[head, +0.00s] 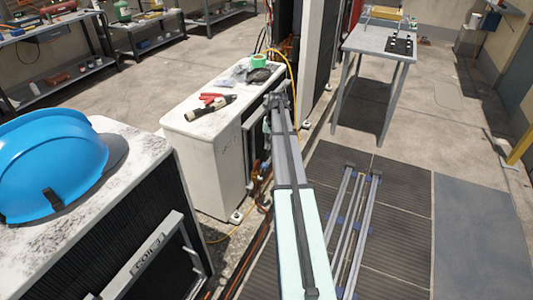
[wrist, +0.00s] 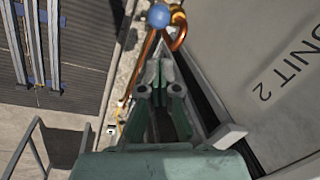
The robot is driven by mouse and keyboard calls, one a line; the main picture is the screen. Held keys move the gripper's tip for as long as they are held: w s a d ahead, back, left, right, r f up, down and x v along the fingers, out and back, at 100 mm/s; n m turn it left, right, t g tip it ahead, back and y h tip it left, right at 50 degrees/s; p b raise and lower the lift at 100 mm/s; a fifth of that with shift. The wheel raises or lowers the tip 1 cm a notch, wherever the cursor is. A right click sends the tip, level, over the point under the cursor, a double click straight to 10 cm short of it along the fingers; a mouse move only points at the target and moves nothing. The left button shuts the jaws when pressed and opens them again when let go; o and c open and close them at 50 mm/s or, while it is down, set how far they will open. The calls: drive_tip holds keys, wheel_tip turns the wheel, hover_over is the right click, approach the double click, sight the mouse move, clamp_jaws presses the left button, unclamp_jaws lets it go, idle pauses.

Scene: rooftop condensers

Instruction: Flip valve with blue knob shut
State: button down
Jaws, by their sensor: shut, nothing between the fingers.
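The round blue knob (wrist: 159,16) shows at the top of the wrist view, beside a curved copper pipe (wrist: 178,32). My gripper (wrist: 160,66) is in the middle of the wrist view, with its fingers shut and empty. The knob lies just beyond the fingertips in the picture; a gap shows between them, and I cannot tell its depth. The valve body under the knob is mostly hidden. In the head view my arm reaches to the side of a white condenser (head: 212,140), and the knob and fingers cannot be made out.
A panel marked UNIT 2 (wrist: 275,60) stands close on the right of the wrist view. A blue hard hat (head: 45,165) sits on the nearer unit. A metal table (head: 375,42) stands at the back right.

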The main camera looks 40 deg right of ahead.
wheel_tip(320, 180, down, 9)
drive_tip(key=w+a, duration=0.1)
drive_tip(key=shift+f, duration=0.2)
drive_tip(key=shift+s, duration=0.1)
idle(0.4)
